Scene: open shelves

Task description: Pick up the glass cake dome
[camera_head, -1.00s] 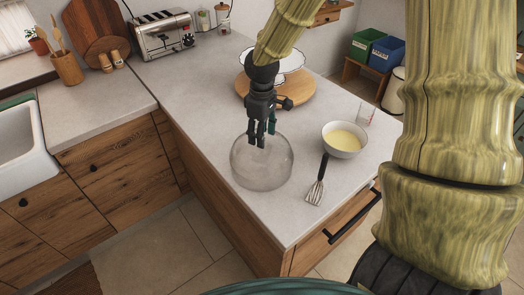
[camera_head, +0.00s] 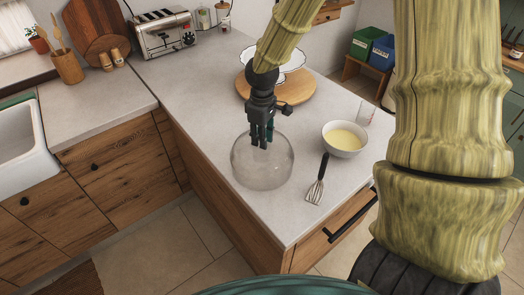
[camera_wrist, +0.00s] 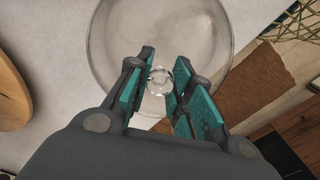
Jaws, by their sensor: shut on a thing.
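The glass cake dome (camera_head: 262,172) is a clear, rounded cover on the pale countertop, near its left edge. It also shows in the wrist view (camera_wrist: 205,28) as a wide circle with a round glass knob (camera_wrist: 160,80) at its middle. My gripper (camera_head: 262,143) points down over the top of the dome. In the wrist view its two green-padded fingers (camera_wrist: 160,86) lie on either side of the knob, shut on it. The dome's rim appears at counter level; I cannot tell whether it touches.
A measuring cup (camera_head: 366,115) stands near the right edge.

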